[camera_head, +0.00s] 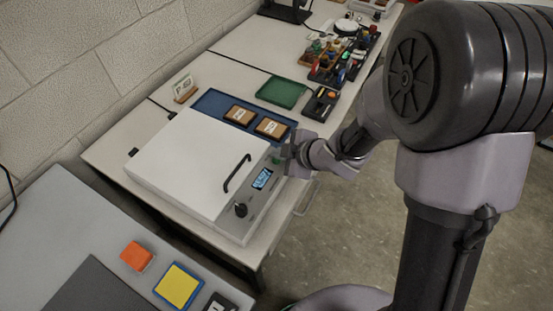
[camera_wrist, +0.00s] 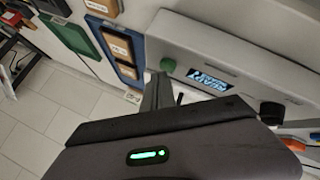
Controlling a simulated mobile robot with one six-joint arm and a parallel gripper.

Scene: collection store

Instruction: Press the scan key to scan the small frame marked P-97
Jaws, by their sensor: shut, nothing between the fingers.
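The scanner (camera_head: 190,160) is a white box with its lid down and a black bar handle (camera_head: 237,173) on top. Its front panel has a lit blue display (camera_head: 262,178), a black knob (camera_head: 240,210) and a green key (camera_head: 276,160). The display in the wrist view (camera_wrist: 208,78) appears to read READY. My gripper (camera_head: 287,152) is shut and empty, right by the green key; contact cannot be told. Two brown frames (camera_head: 239,115) (camera_head: 271,127) with white labels lie on a blue tray (camera_head: 211,103); their labels are too small to read. The scanner's inside is hidden.
A small sign (camera_head: 183,86) stands behind the tray. A green tray (camera_head: 281,92) and a black tray (camera_head: 321,103) lie further along the bench. The near grey table holds an orange block (camera_head: 136,256) and a yellow-and-blue block (camera_head: 178,286). Floor is clear at right.

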